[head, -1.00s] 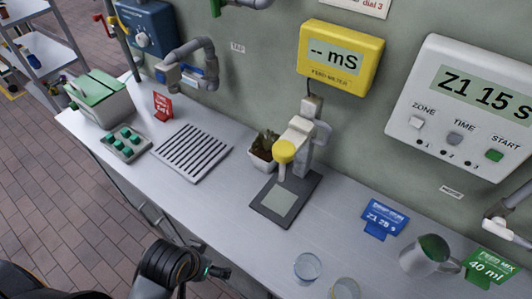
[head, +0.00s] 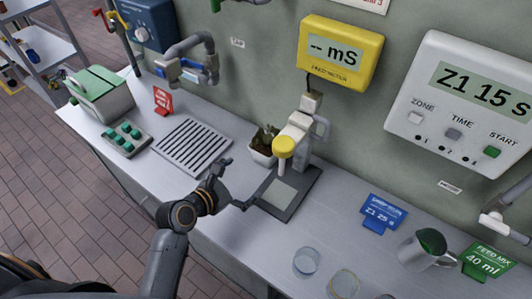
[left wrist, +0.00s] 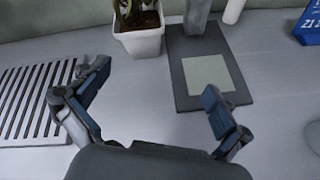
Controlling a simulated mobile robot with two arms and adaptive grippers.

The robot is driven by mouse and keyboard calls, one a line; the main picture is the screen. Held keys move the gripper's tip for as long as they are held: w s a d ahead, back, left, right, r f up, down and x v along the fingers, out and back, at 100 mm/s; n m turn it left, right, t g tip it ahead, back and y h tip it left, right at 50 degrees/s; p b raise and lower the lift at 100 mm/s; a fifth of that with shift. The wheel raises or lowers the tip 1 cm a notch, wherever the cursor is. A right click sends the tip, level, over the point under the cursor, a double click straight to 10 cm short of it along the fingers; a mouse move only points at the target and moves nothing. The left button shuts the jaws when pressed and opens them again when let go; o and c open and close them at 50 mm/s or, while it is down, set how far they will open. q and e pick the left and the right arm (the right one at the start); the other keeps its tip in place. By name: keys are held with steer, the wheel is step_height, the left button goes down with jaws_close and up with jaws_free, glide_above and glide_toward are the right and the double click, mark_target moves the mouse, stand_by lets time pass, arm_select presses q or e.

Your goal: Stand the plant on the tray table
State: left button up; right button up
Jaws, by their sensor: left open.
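The plant (head: 261,153), in a white square pot, stands upright on the grey counter against the wall. In the left wrist view the potted plant (left wrist: 141,40) is straight ahead, its top cut off by the frame. A slatted tray (head: 190,147) lies flat on the counter left of the plant; its bars (left wrist: 30,105) show at left in the wrist view. No other tray table is identifiable. My left gripper (head: 237,184) is open and empty over the counter, in front of the plant and apart from it. My right gripper is not in view.
A probe stand with a yellow cap (head: 284,147) and dark base plate (head: 268,207) stands just right of the plant. Clear cups (head: 306,262), a blue sign (head: 383,212) and a jug (head: 421,250) are farther right. A green-button box (head: 124,139) is left of the slatted tray.

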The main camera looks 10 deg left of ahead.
mark_target(264, 149)
arm_select(q)
steer(key=w+n, duration=0.1)
steer(key=w, duration=0.2)
steer(key=w+d+f+n+t, duration=0.1)
steer(key=w+n, duration=0.1)
steer(key=w, duration=0.2)
steer(key=w+d+n, duration=0.1)
steer(key=w+n, duration=0.1)
steer(key=w, duration=0.1)
steer(key=shift+w+f, duration=0.15)
steer(key=shift+f, duration=0.25)
steer(key=x, duration=0.5)
steer(key=shift+w+a+p, duration=0.15)
steer(key=shift+a+p, duration=0.15)
steer(key=shift+p, duration=0.1)
steer(key=shift+c, duration=0.6)
steer(key=c, duration=1.4)
